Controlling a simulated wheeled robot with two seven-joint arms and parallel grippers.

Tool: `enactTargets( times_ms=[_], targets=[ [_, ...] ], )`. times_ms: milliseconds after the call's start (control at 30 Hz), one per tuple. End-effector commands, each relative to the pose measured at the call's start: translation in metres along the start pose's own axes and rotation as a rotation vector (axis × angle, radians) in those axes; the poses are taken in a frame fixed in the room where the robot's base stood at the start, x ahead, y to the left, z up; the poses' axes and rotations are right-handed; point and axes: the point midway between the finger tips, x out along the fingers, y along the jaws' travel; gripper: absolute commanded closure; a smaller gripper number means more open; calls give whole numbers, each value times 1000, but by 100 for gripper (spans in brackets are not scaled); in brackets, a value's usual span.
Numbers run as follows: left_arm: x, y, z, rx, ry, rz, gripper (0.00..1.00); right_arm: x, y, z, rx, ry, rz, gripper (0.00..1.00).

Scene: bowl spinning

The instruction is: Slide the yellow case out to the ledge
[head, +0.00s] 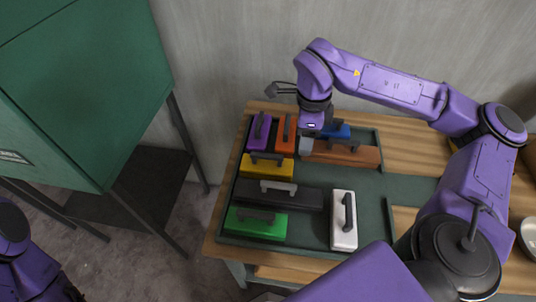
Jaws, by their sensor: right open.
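The yellow case (256,170) lies flat in the dark green tray (310,231), near its left wall, with a black handle on top. The purple and red-orange cases are directly behind it and a dark grey case is directly in front. My right gripper (308,146) points down near the back of the tray, right of the red-orange case and left of the blue and brown cases. It is open; its fingertips are partly hidden. It is behind and to the right of the yellow case, apart from it. Only part of my left arm shows, at the lower left.
Also in the tray are the purple (259,131), red-orange (286,134), blue (336,131), brown (345,153), dark grey (305,197), green (257,224) and white (343,222) cases. Bare tray floor lies in the middle and extends right. A green cabinet (90,85) stands left.

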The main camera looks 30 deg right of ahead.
Motion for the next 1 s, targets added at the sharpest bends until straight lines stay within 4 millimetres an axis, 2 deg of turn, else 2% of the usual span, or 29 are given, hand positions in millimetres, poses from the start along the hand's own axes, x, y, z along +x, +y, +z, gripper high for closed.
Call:
enactTargets(
  times_ms=[33,433,500,700,833,1000],
  targets=[
    [2,0,1,0,0,0,57,2,1,12,-6,-1,2,49],
    [-3,0,-1,0,0,0,57,-1,1,98,-4,-1,2,49],
    [16,2,6,0,0,0,57,25,0,94,0,1,0,49],
    [36,3,15,0,0,0,57,60,0,94,0,1,0,49],
    [42,4,17,0,0,0,57,72,0,94,-1,1,-2,49],
    [42,4,18,0,0,0,57,75,0,94,0,0,-1,49]
  ],
)
